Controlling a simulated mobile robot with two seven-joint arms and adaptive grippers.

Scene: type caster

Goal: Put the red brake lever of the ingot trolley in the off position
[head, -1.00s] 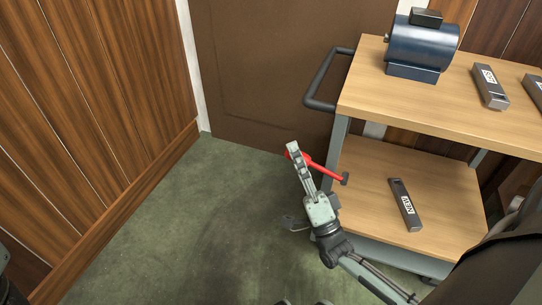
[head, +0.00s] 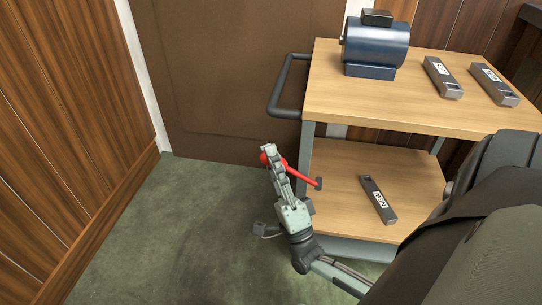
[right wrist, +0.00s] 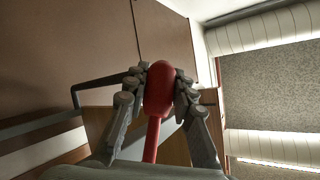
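The ingot trolley (head: 400,112) stands at the right in the head view. Its red brake lever (head: 302,176) slopes up and left from a dark pivot by the lower shelf to a rounded red knob. My right gripper (head: 270,156) is at the knob end, and its fingers partly hide the knob. In the right wrist view, the red knob (right wrist: 159,88) sits between the two fingers, which press against both sides of it. The red rod runs down below the knob. My left gripper is not in view.
A blue motor (head: 375,45) and two dark ingots (head: 443,77) are on the upper shelf. Another ingot (head: 378,200) lies on the lower shelf. A dark push handle (head: 283,90) sticks out left. A wood-panelled wall (head: 70,130) stands left; green floor (head: 170,235) between is clear.

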